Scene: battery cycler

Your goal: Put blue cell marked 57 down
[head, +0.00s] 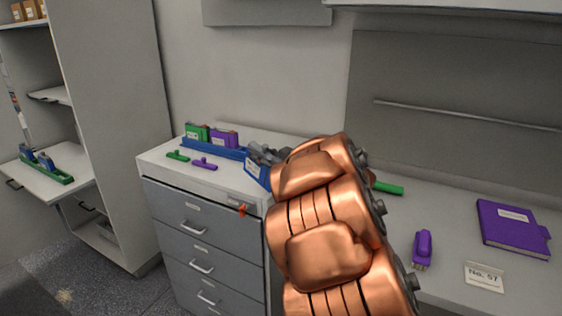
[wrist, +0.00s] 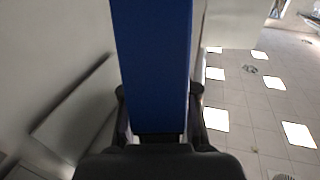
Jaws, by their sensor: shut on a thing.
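My gripper (head: 262,156) is shut on a blue cell (head: 257,171), which has a pale label on its face. The number on it is too small to read. The cell is in front of the right end of a blue rack (head: 215,149) on the grey cabinet top; I cannot tell whether it touches anything. In the wrist view the blue cell (wrist: 152,65) stands between both fingers of the gripper (wrist: 159,95). A card reading "No. 57" (head: 485,277) stands on the right bench. My copper arm hides part of the cabinet and bench.
The blue rack holds a green cell (head: 197,133) and a purple cell (head: 224,138). A green piece (head: 178,156) and a purple piece (head: 204,164) lie before it. A purple object (head: 422,249) and a purple book (head: 512,227) are on the bench.

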